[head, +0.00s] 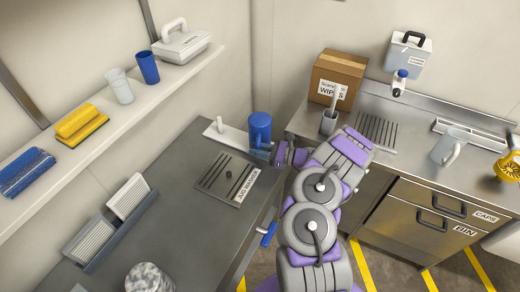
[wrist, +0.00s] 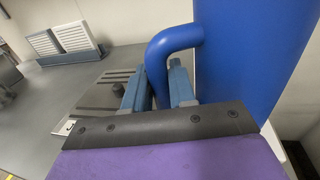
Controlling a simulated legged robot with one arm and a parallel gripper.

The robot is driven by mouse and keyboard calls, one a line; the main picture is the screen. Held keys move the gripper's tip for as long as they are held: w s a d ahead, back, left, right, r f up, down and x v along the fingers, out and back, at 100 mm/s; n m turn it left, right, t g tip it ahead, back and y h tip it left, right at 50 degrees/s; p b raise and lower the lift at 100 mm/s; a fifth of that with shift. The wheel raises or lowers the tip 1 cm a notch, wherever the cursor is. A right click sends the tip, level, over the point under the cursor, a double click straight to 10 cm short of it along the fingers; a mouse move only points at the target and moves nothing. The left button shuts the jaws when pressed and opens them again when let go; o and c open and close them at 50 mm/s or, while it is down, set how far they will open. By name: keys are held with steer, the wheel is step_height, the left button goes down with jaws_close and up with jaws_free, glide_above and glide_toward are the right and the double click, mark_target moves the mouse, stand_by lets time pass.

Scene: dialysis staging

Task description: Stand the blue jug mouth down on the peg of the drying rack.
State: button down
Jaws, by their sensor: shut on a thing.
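The blue jug (head: 260,128) is upright or inverted above the far end of the left counter; I cannot tell which way its mouth faces. My gripper (head: 279,153) is shut on its handle, which shows between the fingers in the wrist view (wrist: 174,40). The jug body (wrist: 245,55) fills the right of that view. A white board with a white upright peg (head: 220,125) lies beside and partly behind the jug, apparently the drying rack. Whether the jug touches the board is hidden.
A grooved plate (head: 212,172) with a dark knob and a label lies in front of the jug. A grey rack with white panels (head: 110,222) and a speckled cylinder (head: 148,278) stand nearer. A shelf (head: 140,95) runs along the left wall. A box (head: 337,75) is on the right counter.

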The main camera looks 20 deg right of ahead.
steer(key=shift+a, duration=0.15)
steer(key=shift+f, duration=0.2)
steer(key=shift+d+f, duration=0.2)
steer(key=shift+d, duration=0.45)
steer(key=shift+a+f+b, duration=0.15)
steer(key=shift+a+b, duration=0.25)
steer(key=shift+a, duration=0.05)
steer(key=c, duration=1.4)
jaws_free()
steer(key=o, duration=0.6)
steer(key=shift+d, duration=0.3)
steer(key=shift+c, duration=0.2)
